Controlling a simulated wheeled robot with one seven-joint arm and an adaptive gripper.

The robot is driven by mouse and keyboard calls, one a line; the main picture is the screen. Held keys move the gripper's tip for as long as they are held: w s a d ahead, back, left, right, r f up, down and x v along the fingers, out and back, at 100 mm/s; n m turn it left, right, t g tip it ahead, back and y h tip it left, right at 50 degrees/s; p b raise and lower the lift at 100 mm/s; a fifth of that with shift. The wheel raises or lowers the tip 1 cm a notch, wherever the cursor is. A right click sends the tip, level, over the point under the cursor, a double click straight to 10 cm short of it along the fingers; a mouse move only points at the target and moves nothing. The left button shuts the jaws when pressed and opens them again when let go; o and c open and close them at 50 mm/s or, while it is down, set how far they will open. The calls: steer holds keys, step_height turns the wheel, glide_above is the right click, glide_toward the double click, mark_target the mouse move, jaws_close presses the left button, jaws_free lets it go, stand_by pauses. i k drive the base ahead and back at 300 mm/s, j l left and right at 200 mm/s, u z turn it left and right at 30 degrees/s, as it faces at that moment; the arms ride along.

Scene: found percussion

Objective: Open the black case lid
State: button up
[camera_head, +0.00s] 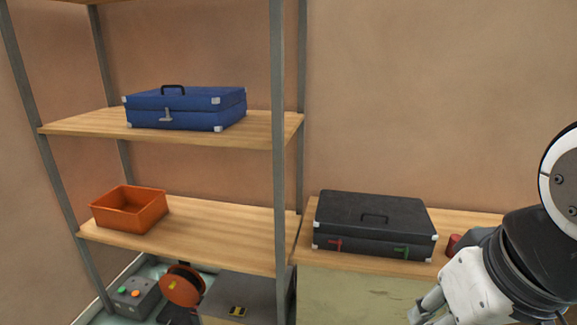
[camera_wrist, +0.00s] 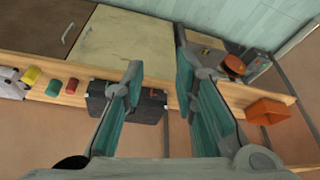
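The black case (camera_head: 345,212) lies flat with its lid shut on the wooden counter, right of the shelf. My gripper (camera_head: 428,306) is low at the right, in front of the counter and apart from the case. In the wrist view my gripper (camera_wrist: 158,60) is open, with its fingers spread and nothing between them. The case (camera_wrist: 150,108) also shows there, partly hidden behind the left finger.
A blue case (camera_head: 185,106) is on the upper shelf board, and an orange bin (camera_head: 130,208) is on the lower one. A red object (camera_head: 453,243) stands close right of the black case, beside my arm. A grey box with buttons (camera_head: 132,296) is at the lower left.

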mark_target(372, 210)
steer(key=i+j, duration=0.1)
steer(key=i, duration=0.95)
